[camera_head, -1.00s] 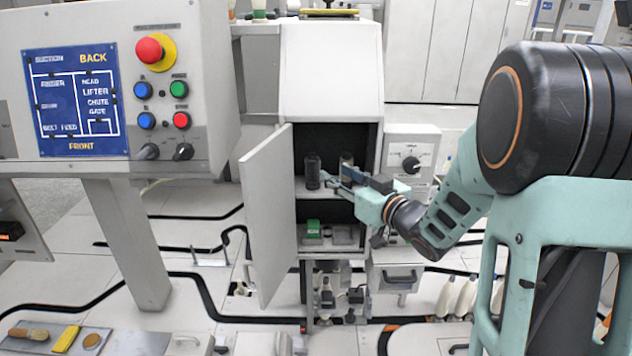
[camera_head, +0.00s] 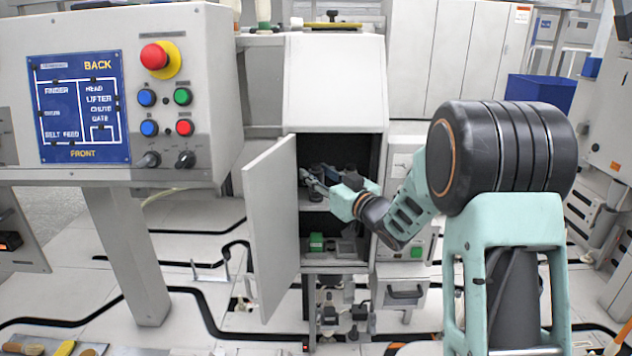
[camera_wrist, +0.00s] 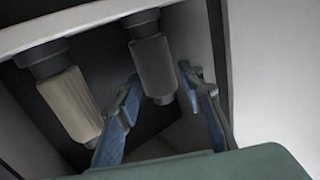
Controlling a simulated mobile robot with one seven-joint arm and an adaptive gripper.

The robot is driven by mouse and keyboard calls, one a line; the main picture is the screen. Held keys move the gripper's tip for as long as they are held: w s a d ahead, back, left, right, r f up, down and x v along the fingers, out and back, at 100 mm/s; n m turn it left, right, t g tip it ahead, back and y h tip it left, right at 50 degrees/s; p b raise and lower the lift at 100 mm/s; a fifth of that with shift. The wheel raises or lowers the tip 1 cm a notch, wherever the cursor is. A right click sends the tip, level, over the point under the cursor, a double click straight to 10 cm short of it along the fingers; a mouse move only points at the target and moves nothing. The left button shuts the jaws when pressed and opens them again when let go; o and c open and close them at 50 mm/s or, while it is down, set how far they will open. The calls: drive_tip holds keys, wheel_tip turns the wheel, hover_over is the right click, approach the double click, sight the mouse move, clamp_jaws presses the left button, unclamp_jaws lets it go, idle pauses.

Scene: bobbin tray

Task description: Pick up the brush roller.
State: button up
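Two rollers show in the wrist view: a dark grey one (camera_wrist: 154,66) with dark end collars, and a pale ribbed one (camera_wrist: 70,103) to its left. The dark one fits a brush roller best, but its bristles are not clear. My gripper (camera_wrist: 158,82) is open, with one blue finger on either side of the dark roller's free end; I see no firm contact. In the head view my gripper (camera_head: 312,180) is inside the open cabinet, at the upper shelf, and largely hides the rollers.
The cabinet's door (camera_head: 271,225) stands open left of my gripper. The cabinet's side wall is close to the right finger in the wrist view. A green box (camera_head: 316,242) sits on the lower shelf. A control panel (camera_head: 110,95) stands at the left.

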drive_tip(key=shift+w+a, duration=0.2)
drive_tip(key=shift+w, duration=0.1)
drive_tip(key=shift+c, duration=0.4)
drive_tip(key=c, duration=0.9)
drive_tip(key=shift+r, duration=0.2)
